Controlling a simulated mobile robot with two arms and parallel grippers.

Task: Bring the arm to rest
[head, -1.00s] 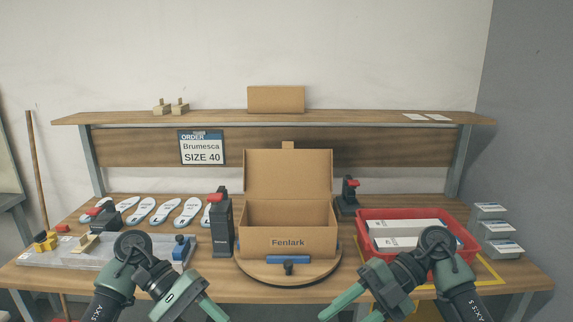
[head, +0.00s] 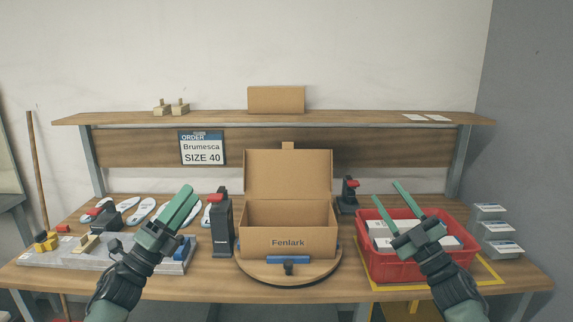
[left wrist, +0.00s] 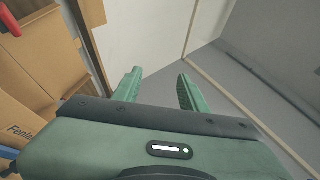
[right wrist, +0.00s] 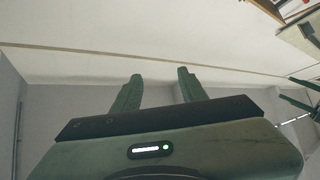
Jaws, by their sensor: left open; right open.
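My left gripper (head: 186,206) is raised in front of the left part of the bench, its fingers pointing up and away. It is open and empty; its two fingers stand apart in the left wrist view (left wrist: 158,88). My right gripper (head: 388,198) is raised in front of the red bin, fingers pointing up and to the left. It is open and empty, and its fingers also stand apart in the right wrist view (right wrist: 158,88). Neither gripper holds anything.
An open cardboard box (head: 288,243) marked Fenlark stands on a round turntable (head: 262,277) between the arms. A red bin (head: 400,271) with white boxes is at right. A black post (head: 222,232) stands beside the box.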

